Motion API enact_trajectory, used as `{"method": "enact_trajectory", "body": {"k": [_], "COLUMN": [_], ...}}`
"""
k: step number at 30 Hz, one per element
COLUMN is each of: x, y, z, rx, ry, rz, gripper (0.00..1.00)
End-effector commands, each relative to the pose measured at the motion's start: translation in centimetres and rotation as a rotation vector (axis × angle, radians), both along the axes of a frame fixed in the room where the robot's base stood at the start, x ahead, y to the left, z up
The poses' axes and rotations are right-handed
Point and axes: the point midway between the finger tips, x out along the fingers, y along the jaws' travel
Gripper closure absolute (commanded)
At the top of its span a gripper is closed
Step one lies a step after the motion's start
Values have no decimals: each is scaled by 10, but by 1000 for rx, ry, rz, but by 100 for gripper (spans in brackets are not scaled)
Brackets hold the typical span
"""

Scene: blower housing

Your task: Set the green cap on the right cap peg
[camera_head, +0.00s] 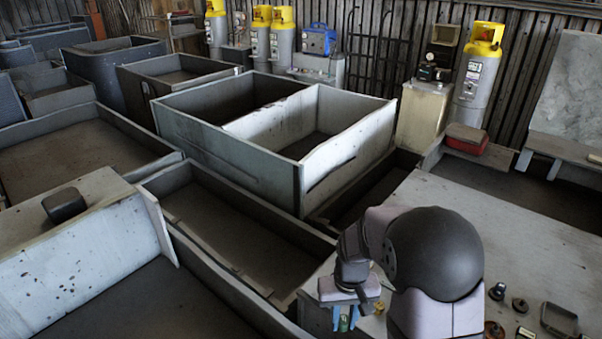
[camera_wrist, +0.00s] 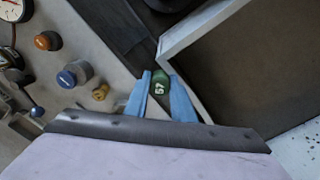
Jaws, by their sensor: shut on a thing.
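My gripper (camera_wrist: 161,85) has two blue fingers shut on the green cap (camera_wrist: 160,79), which shows a white "57". In the head view my gripper (camera_head: 346,317) is low in the middle, over the left edge of the light worktop, with a bit of the green cap (camera_head: 344,323) between its fingers. In the wrist view an orange round part (camera_wrist: 47,41), a blue round part (camera_wrist: 75,75) and a small brass part (camera_wrist: 101,92) stand left of the gripper, apart from it. I cannot tell which, if any, is on a cap peg. The right cap peg is not identifiable.
In the wrist view a dial gauge (camera_wrist: 12,9) and a lever (camera_wrist: 32,106) are at the left. A light-walled bin (camera_wrist: 212,28) is close to the right of the cap. In the head view small knobs (camera_head: 497,291) and a dark tray (camera_head: 559,320) lie on the worktop (camera_head: 530,240).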

Motion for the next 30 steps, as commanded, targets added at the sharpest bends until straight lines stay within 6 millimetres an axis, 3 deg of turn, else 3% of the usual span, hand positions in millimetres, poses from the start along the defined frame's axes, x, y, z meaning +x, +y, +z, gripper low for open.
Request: {"method": "enact_trajectory", "body": {"k": [8,14,22,30], "x": [10,37,67,56], "y": [-12,-54,-164,-272], "z": [3,15,47,83], "rx": [0,0,-1,-1], "ry": [-3,-5,-6,-3], "rz": [-32,-144,-395,-629], "gripper": [100,100,100,100]}}
